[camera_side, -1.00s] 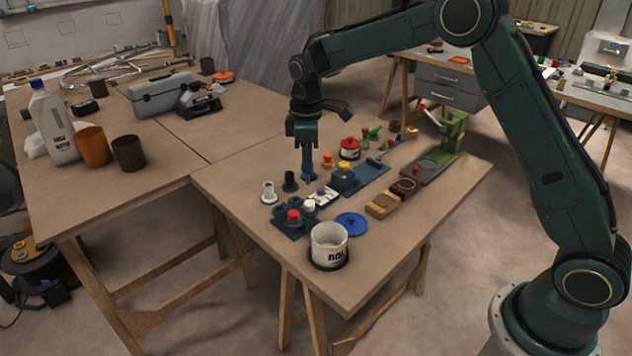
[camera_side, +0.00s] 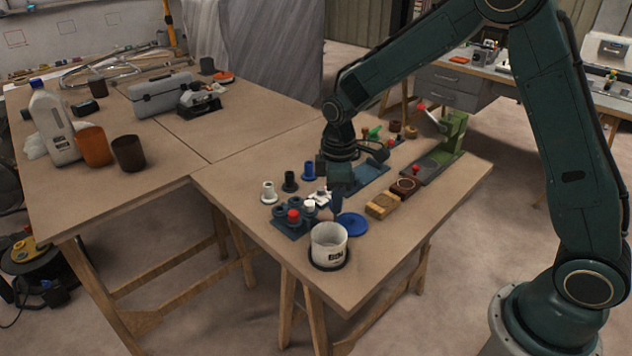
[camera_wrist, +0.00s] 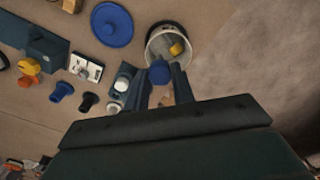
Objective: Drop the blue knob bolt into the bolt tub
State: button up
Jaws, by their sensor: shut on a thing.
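The blue knob bolt (camera_wrist: 159,72) is held between the two fingers of my gripper (camera_wrist: 161,84) in the wrist view. In the side view my gripper (camera_side: 338,207) hangs above the table, close to the far rim of the bolt tub; the bolt is hard to make out there. The bolt tub (camera_side: 328,247) is a white round container with dark lettering and a dark base, standing near the table's front edge. In the wrist view the tub (camera_wrist: 150,48) is open, with a yellow piece inside, and the held knob overlaps its near rim.
A blue round lid (camera_side: 352,226) lies beside the tub. A rack (camera_side: 284,226) with red and white knobs stands to its left. White (camera_side: 268,192), black (camera_side: 290,182) and blue (camera_side: 308,171) pieces stand behind. Wooden blocks (camera_side: 382,206) lie to the right.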

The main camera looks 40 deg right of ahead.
aim_at(335, 221)
jog(key=shift+f, duration=0.2)
jog(key=shift+f, duration=2.8)
jog(key=o, duration=1)
jog(key=shift+o, duration=0.2)
jog(key=shift+r, duration=0.15)
notch_tip(335, 221, up, 12)
jog(key=shift+w+r, duration=0.1)
jog(key=shift+r, duration=0.65)
